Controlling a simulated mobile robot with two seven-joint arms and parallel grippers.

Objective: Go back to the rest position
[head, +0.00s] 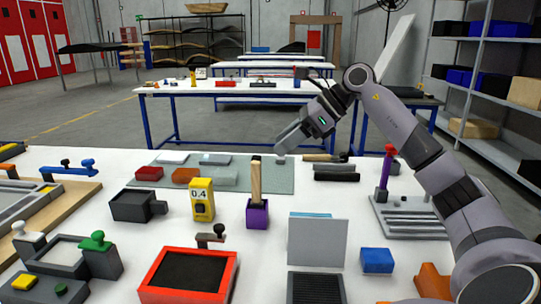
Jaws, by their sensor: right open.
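My right arm comes in from the right, and its gripper (281,154) points down and left above the back edge of the white worktable (130,240). The gripper is open, and nothing shows between its fingers. It is over or near the right end of the grey-green mat (270,178); I cannot tell the exact height. My left gripper is not in view.
The table holds a red tray (188,275), a yellow 0.4 block (201,199), a purple holder (257,212), a grey panel (318,242), a blue box (377,261) and a slotted rack (408,217). Shelving (478,95) stands at the right.

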